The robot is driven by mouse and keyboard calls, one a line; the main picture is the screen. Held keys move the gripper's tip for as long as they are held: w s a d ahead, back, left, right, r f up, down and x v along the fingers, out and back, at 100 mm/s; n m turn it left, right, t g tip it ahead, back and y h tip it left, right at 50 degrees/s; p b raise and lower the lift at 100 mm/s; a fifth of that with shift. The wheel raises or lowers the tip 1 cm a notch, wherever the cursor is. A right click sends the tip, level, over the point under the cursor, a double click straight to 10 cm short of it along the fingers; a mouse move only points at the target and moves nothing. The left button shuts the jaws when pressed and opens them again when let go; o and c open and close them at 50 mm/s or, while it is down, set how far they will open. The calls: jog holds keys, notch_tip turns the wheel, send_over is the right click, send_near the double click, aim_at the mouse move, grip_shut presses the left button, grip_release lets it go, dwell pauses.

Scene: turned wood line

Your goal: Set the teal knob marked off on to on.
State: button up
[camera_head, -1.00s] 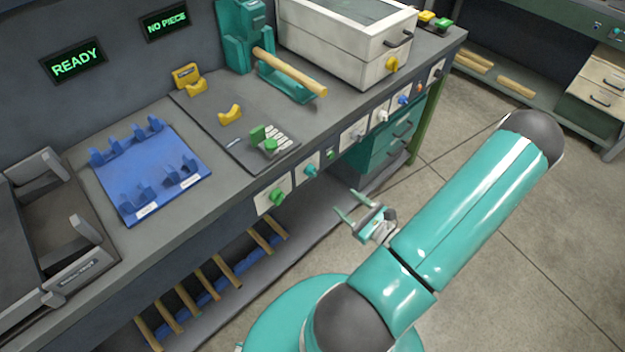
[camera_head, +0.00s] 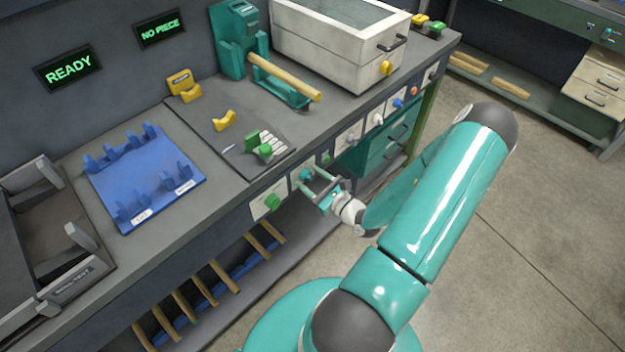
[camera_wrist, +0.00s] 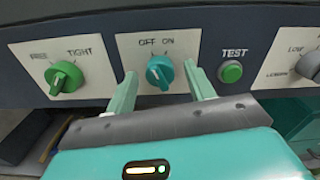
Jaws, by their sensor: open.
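The teal knob (camera_wrist: 160,72) sits on a white plate marked OFF and ON in the wrist view. Its pale pointer line is tilted toward OFF, up and to the left. In the head view the knob (camera_head: 305,175) is on the bench's front panel, just beyond my fingertips. My gripper (camera_wrist: 160,85) is open, with one finger on each side of the knob and a gap on both sides. It also shows in the head view (camera_head: 312,187) in front of the panel. I see no contact with the knob.
A green knob (camera_wrist: 66,78) marked FREE and TIGHT is left of the teal one. A green TEST button (camera_wrist: 231,71) is close to its right, and another knob (camera_wrist: 309,64) is farther right. A wood rod (camera_head: 285,77) lies on the bench's teal fixture.

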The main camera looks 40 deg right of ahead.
jog(key=c, duration=1)
jog(key=shift+m, duration=0.4)
jog(key=m, duration=0.8)
jog(key=shift+s, duration=0.1)
jog(key=o, duration=1)
